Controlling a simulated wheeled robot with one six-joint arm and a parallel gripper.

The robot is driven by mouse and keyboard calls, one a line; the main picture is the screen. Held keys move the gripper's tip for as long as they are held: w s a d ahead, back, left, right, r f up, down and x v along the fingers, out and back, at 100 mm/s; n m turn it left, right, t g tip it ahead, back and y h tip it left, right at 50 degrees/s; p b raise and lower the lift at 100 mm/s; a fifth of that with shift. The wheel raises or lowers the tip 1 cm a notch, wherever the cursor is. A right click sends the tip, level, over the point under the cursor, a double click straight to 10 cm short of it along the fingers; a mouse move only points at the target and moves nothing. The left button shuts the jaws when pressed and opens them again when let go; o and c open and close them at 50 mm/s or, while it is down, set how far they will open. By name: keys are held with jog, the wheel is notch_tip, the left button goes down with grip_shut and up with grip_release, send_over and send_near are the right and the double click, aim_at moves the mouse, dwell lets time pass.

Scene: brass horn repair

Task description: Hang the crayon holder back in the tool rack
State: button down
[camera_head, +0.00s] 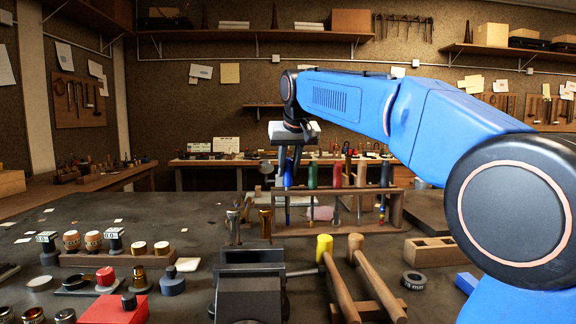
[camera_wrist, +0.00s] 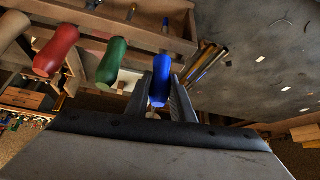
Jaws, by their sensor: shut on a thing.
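The tool rack (camera_head: 330,228) is a wooden frame on the dark bench. A blue-handled tool (camera_head: 288,173), which looks to be the crayon holder, is upright at the rack's left end. Its handle also shows in the wrist view (camera_wrist: 161,78). My gripper (camera_head: 290,160) is above the rack, pointing down, with its fingers (camera_wrist: 160,98) shut on both sides of the blue handle. The shaft shows below the rack's top bar. I cannot tell whether the tool rests in its slot or is only held there.
Green-handled (camera_head: 312,176), red-handled (camera_head: 337,176) and wooden-handled tools (camera_head: 362,172) stand in the rack beside it. Brass pieces (camera_head: 265,222) and a dark vise (camera_head: 250,285) are in front at left. Two mallets (camera_head: 338,280) lie in front.

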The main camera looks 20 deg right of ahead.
jog(key=shift+f, duration=0.4)
jog(key=c, duration=1.5)
grip_release()
jog(key=shift+o, duration=0.2)
jog(key=v, duration=1.7)
jog(key=shift+r, duration=0.15)
jog(key=x, duration=1.7)
